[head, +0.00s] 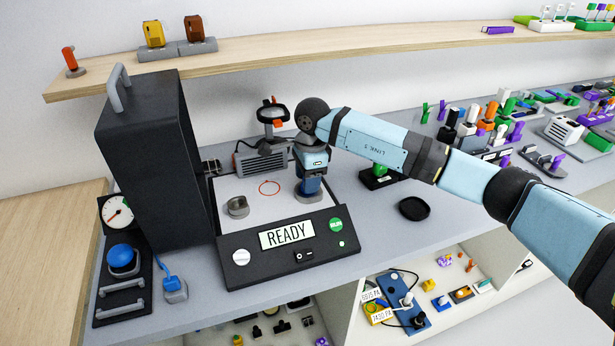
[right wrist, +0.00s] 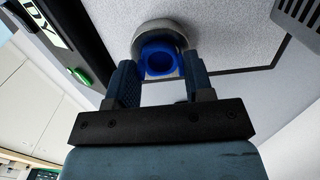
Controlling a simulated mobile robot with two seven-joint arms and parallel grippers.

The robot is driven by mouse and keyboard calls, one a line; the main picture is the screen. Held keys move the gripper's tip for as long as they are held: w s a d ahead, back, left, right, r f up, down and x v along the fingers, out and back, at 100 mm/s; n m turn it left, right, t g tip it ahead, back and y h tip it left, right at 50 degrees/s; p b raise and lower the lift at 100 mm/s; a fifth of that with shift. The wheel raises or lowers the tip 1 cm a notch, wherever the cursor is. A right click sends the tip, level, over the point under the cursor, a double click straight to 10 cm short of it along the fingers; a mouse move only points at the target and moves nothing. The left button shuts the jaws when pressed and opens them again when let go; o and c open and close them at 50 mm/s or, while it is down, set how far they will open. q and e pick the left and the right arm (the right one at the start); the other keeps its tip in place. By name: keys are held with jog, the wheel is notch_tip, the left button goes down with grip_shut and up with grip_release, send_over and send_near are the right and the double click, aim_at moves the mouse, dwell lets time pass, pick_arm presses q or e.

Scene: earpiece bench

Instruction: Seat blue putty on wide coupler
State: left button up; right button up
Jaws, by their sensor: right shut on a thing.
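My right gripper (head: 310,184) is over the right part of the white plate of the station, pointing down. It is shut on the blue putty (right wrist: 160,44), a ring-like blue piece with a dark hollow, seen between the fingers in the right wrist view. A round grey coupler (head: 309,196) is directly under the fingers, and its grey rim also shows behind the putty in the right wrist view (right wrist: 161,25). Whether putty and coupler touch fully, I cannot tell. A second grey round cup (head: 237,206) stands at the left of the plate. My left gripper is not in view.
The station's front panel (head: 287,237) reads READY. A tall black press (head: 150,160) stands left of the plate, with a magnifier (head: 271,112) behind it. A black disc (head: 413,208) lies to the right.

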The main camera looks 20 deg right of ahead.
jog(key=shift+f+b, duration=0.35)
jog(key=shift+b, duration=0.1)
dwell(1.7)
jog(key=o, duration=1)
jog(key=r, duration=0.9)
jog(key=d+r, duration=0.1)
jog(key=r, duration=0.3)
jog(key=shift+r+b, duration=0.4)
